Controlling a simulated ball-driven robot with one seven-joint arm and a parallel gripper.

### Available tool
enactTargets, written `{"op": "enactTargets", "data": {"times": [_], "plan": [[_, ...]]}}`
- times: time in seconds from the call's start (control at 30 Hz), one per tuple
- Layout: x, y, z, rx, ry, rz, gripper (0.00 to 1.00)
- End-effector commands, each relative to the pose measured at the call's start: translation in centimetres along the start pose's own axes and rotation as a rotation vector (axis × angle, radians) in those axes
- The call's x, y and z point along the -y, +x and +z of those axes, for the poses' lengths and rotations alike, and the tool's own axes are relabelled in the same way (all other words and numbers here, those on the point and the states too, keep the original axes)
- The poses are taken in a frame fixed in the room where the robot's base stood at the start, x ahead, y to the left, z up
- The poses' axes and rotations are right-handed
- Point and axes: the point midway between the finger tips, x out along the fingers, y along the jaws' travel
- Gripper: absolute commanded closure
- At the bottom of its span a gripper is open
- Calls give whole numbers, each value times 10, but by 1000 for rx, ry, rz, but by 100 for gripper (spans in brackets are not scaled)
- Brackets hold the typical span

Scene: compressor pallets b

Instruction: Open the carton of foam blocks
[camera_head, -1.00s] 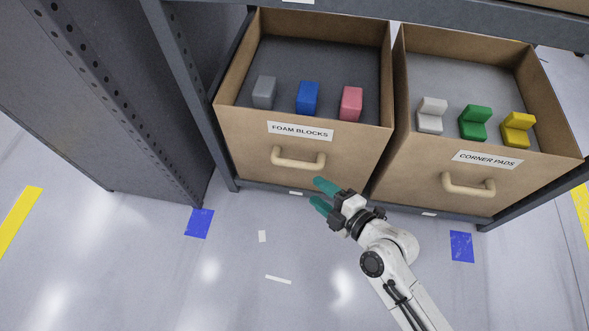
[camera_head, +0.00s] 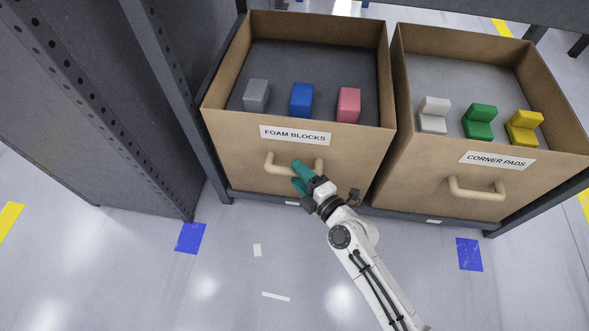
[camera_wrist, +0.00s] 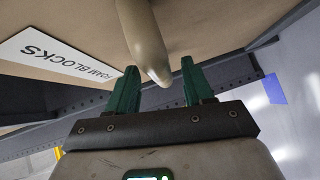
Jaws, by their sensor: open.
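The foam blocks carton (camera_head: 228,140) is a brown, open-topped box with a "FOAM BLOCKS" label (camera_head: 295,135) and a pale handle (camera_head: 271,163) on its front. A grey block (camera_head: 256,95), a blue block (camera_head: 302,99) and a pink block (camera_head: 348,105) are inside. My gripper (camera_head: 299,177) is at the handle, its teal fingers open. In the wrist view the handle (camera_wrist: 148,45) reaches down to the gap between the fingertips (camera_wrist: 160,72), with space to either side. The fingers hide part of the handle in the head view. I cannot tell whether they touch it.
The corner pads carton (camera_head: 430,170) stands to the right, holding white, green and yellow pads, with its own handle (camera_head: 477,190). A dark shelf post (camera_head: 170,100) rises close on the left. The floor (camera_head: 220,280) in front is clear apart from flat tape marks.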

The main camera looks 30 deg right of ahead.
Motion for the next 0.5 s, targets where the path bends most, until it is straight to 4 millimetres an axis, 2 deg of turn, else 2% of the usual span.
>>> {"op": "enactTargets", "data": {"times": [0.1, 0.2, 0.5], "plan": [[-1, 15, 0, 0, 2, 1, 48], [0, 22, 0, 0, 1, 0, 48], [0, 26, 0, 0, 0, -1, 48]]}}
